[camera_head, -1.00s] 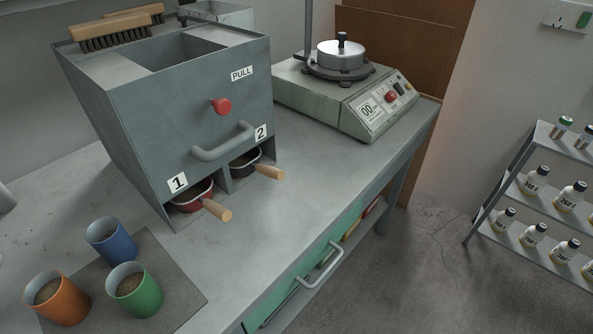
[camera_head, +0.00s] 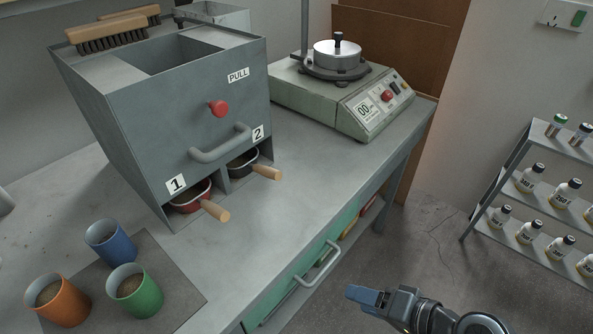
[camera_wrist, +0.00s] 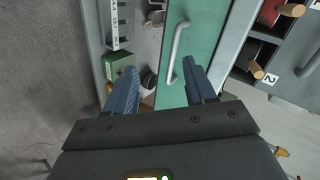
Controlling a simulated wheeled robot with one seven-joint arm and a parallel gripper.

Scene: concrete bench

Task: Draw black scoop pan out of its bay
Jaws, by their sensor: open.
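The black scoop pan (camera_head: 243,163) sits in bay 2 of the grey splitter box, with its wooden handle (camera_head: 267,173) sticking out over the bench. In the wrist view its wooden handle (camera_wrist: 256,70) shows at the right, near the "2" label. My gripper (camera_head: 366,298) is in front of the bench, low and to the right of the pan, well apart from it. In the wrist view my gripper (camera_wrist: 160,86) has its two blue fingers spread, with nothing held between them. The back of the pan is hidden inside the bay.
A red scoop pan (camera_head: 190,196) sits in bay 1. A bar handle (camera_head: 220,144) crosses the box front above the bays. A green drawer (camera_head: 300,268) with a metal handle is under the bench. Blue, green and orange cups stand at the left. The bench before bay 2 is clear.

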